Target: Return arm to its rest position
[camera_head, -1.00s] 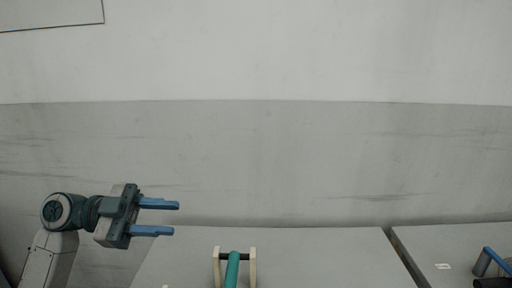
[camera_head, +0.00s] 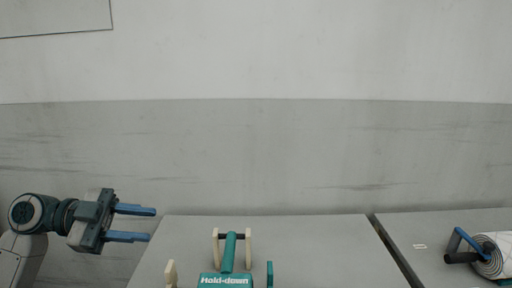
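My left gripper (camera_head: 154,225) is at the lower left, at the end of my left arm (camera_head: 50,214). Its two blue fingers point right and stand apart, with nothing between them. It is raised near the left edge of the grey table (camera_head: 320,245). My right arm and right gripper do not show.
A device marked "Hold-down" (camera_head: 225,281), with a teal bar (camera_head: 229,252) and cream uprights, stands on the table, cut off below. A white patterned roll (camera_head: 504,256) with a dark handle lies on the second table (camera_head: 430,228) at right. A gap parts the tables.

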